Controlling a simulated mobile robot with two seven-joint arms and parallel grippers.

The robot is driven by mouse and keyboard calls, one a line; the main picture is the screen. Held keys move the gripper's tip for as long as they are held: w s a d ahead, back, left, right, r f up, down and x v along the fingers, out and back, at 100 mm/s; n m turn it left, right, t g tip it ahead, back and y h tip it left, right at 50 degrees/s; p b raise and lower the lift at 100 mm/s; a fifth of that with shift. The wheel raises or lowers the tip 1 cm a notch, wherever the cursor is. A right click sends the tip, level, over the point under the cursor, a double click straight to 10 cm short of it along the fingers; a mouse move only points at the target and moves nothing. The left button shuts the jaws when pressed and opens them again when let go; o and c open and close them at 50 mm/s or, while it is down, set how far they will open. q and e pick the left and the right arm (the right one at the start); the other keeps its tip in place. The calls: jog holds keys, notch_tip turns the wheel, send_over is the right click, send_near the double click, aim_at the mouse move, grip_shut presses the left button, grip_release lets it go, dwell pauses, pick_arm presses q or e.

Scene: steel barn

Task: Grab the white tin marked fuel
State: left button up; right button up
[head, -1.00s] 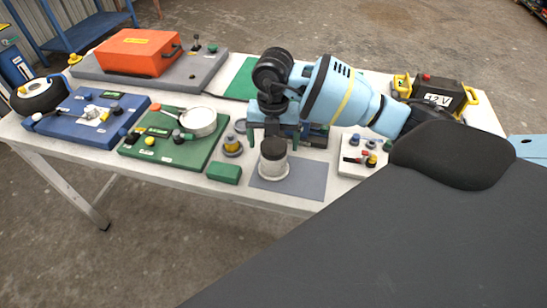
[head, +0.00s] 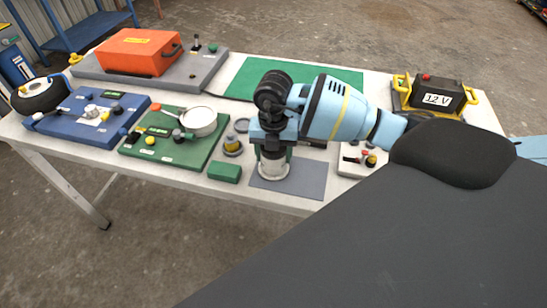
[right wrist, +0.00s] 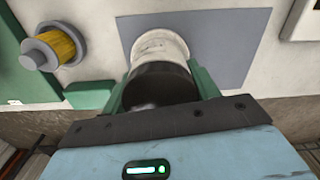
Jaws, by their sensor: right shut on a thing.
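The white tin (head: 272,166) with a dark top stands upright on a grey mat (head: 312,178) near the table's front edge. No fuel marking can be read on it from here. My right gripper (head: 272,152) is above it, pointing down, with its green fingers shut on the tin's upper part. In the right wrist view the tin (right wrist: 160,48) shows with its dark top (right wrist: 160,85) between the two fingers (right wrist: 160,92). My left gripper is not in view.
Close left of the tin are a yellow cylinder (head: 232,144) and a green block (head: 224,172). A green board (head: 165,150) with a white pan (head: 199,121) lies farther left. A 12 V battery (head: 437,95) stands at the right. A blue board (head: 75,125) is at far left.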

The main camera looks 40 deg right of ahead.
jog(key=shift+c, duration=1.4)
jog(key=shift+r, duration=0.2)
jog(key=shift+r, duration=1.55)
jog(key=shift+s+r, duration=0.1)
jog(key=shift+s, duration=0.1)
jog(key=s+a+r, duration=0.1)
jog(key=s+a, duration=0.3)
jog(key=s, duration=1.1)
jog(key=shift+r, duration=0.2)
